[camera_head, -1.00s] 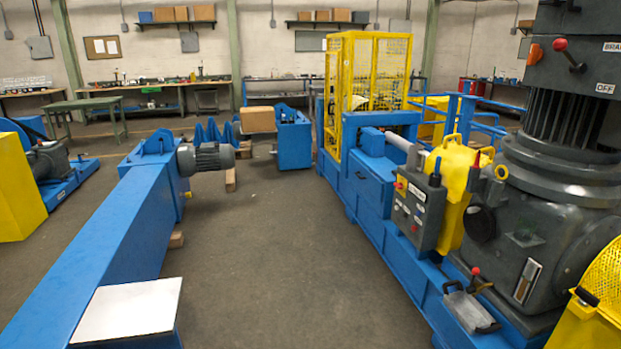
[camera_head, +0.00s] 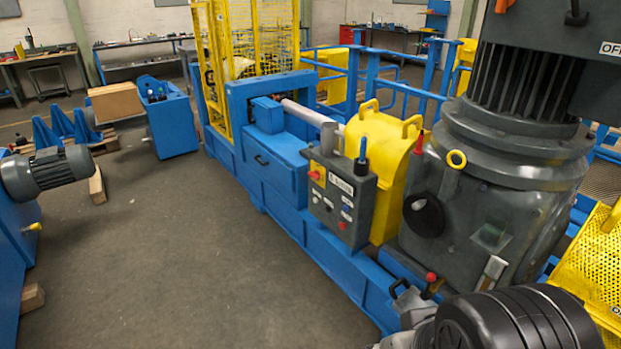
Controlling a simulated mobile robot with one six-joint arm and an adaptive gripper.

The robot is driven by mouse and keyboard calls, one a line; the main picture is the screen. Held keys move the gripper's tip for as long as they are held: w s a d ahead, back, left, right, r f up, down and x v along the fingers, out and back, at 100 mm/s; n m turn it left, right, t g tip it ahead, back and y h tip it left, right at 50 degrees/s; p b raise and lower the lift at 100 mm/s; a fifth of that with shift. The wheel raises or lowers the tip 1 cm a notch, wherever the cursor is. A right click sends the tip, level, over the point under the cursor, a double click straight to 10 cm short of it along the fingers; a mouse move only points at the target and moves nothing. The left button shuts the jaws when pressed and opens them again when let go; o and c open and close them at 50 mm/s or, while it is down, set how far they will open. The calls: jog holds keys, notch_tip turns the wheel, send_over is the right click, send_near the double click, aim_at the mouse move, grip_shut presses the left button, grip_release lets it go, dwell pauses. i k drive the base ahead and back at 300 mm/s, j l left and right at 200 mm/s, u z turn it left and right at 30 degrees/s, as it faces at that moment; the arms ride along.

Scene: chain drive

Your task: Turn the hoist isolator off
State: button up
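A grey control box (camera_head: 350,222) stands on the blue machine frame near the middle. It carries a red knob on a yellow plate (camera_head: 315,175), a white label too small to read and several small buttons. A dark-grey housing (camera_head: 597,75) on top of the large motor bears a white OFF label (camera_head: 611,48) cut by the right edge. A dark lever (camera_head: 576,14) sits at its upper left, its top out of frame. I cannot tell which of these is the hoist isolator.
The blue machine frame (camera_head: 280,195) runs diagonally, with a yellow cover (camera_head: 385,150) beside the control box. A red-knobbed lever (camera_head: 431,278) stands low near my arm. A yellow mesh guard (camera_head: 595,255) is at right. The floor (camera_head: 165,260) is open at left centre.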

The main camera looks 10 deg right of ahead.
aim_at(316, 176)
jog(key=i+j, duration=0.15)
jog(key=i, duration=0.35)
jog(key=i+j+z, duration=0.1)
jog(key=i, duration=0.4)
jog(key=i+j, duration=0.3)
jog(key=i, duration=0.15)
jog(key=i+j, duration=0.2)
jog(key=i, duration=0.3)
jog(key=i+j+z, duration=0.1)
jog(key=i, duration=0.35)
jog(key=i+j, duration=0.35)
jog(key=i, duration=0.15)
jog(key=z, duration=0.05)
